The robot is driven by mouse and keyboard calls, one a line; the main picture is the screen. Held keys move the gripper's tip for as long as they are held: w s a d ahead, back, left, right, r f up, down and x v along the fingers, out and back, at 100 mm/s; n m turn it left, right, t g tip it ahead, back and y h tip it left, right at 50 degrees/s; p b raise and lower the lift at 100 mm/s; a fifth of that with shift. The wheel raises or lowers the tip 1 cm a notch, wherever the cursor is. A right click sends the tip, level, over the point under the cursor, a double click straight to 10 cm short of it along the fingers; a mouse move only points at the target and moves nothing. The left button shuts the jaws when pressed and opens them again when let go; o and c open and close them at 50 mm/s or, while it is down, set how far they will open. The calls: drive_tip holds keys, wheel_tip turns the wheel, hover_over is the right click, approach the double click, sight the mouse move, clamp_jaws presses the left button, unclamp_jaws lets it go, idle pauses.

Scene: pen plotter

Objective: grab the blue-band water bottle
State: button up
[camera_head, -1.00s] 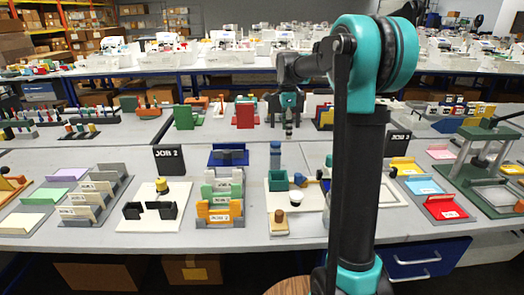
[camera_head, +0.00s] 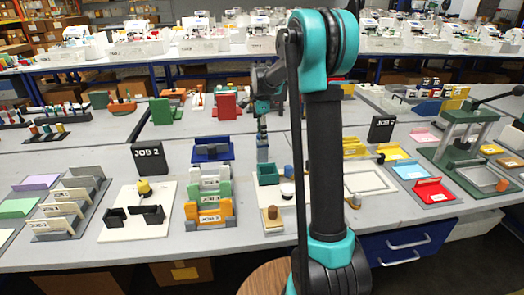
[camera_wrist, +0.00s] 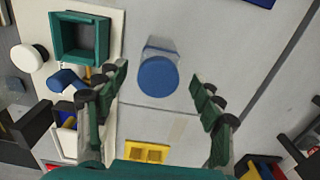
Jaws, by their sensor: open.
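The water bottle (camera_head: 262,150) stands upright on the grey table, behind the teal open box. In the wrist view I look down on its round blue cap (camera_wrist: 158,77), with part of its clear body showing behind. My gripper (camera_head: 262,108) is above the bottle in the head view. In the wrist view its two dark green fingers are spread wide, one on each side of the cap in the picture, and nothing is held. The fingers do not appear to touch the bottle.
The teal box (camera_head: 268,173) and a white round knob (camera_head: 287,189) stand on a white board near the bottle. A blue stand (camera_head: 211,150) and a slotted rack (camera_head: 207,213) are to the left. A yellow block (camera_wrist: 146,152) lies near the fingers in the wrist view.

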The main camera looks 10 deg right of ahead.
sight(262, 146)
drive_tip(key=shift+s+d+f, duration=0.1)
drive_tip(key=shift+d+f, duration=0.05)
drive_tip(key=shift+f, duration=3.3)
clamp_jaws()
drive_tip(key=shift+r, duration=0.15)
